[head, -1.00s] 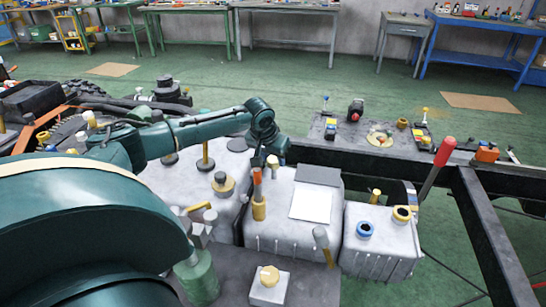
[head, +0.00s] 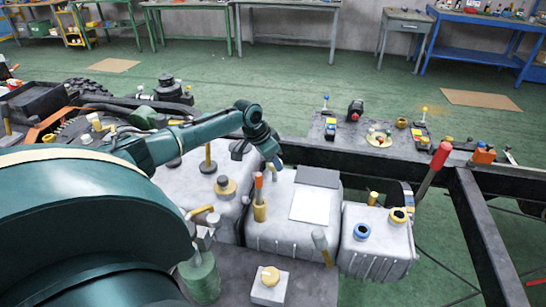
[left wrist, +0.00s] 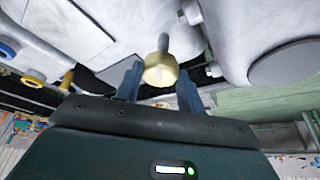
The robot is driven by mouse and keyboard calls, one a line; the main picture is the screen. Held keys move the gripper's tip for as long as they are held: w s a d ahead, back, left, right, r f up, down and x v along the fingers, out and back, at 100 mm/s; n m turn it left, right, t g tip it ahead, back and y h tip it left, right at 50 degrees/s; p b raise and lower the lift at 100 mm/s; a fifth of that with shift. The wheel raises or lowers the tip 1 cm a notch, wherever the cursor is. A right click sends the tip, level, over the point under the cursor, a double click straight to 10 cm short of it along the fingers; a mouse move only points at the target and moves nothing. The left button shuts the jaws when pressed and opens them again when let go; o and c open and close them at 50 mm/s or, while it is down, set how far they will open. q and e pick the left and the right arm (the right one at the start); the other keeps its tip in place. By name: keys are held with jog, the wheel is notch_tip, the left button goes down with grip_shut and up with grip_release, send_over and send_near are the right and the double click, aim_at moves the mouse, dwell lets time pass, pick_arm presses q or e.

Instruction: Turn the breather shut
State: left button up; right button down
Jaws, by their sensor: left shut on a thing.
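The breather (left wrist: 160,68) shows in the left wrist view as a pale brass knob on a grey stem, at the pale grey casing. My left gripper (left wrist: 161,88) has one blue-grey finger on each side of the knob and is shut on it. In the head view my left gripper (head: 276,163) reaches down at the back edge of the middle grey tank (head: 285,235). The breather is hidden or too small to make out there. My right gripper is in neither view.
An orange-topped brass fitting (head: 259,200) and a grey-headed lever (head: 320,240) stand close by. A red-handled lever (head: 434,170) rises at the right beside the black chassis rail (head: 400,160). A blue ring cap (head: 362,231) tops the right tank.

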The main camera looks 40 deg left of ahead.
pick_arm(q)
jog(key=m+h+b, duration=0.1)
jog(key=m, duration=0.1)
jog(key=shift+f+m, duration=0.1)
jog(key=shift+m, duration=0.3)
jog(key=m+g+h+b, duration=0.1)
jog(key=m+b, duration=0.1)
jog(key=shift+w+a+m, duration=0.1)
jog(key=shift+w+m, duration=0.05)
jog(key=shift+m, duration=0.25)
jog(key=m+b, duration=0.2)
jog(key=shift+w+a+m+g+h, duration=0.1)
jog(key=shift+m+g+h, duration=0.2)
jog(key=shift+g+h, duration=0.1)
jog(key=m+g+b, duration=0.1)
jog(key=m+b, duration=0.1)
jog(key=shift+m, duration=0.3)
jog(key=shift+m+b, duration=0.3)
jog(key=shift+m, duration=0.2)
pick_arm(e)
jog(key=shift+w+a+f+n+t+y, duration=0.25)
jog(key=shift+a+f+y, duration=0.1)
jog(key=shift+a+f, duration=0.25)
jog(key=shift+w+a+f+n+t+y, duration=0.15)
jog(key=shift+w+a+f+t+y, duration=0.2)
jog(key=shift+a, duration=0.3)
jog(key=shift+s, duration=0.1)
pick_arm(q)
jog(key=o, duration=1)
jog(key=shift+c, duration=0.2)
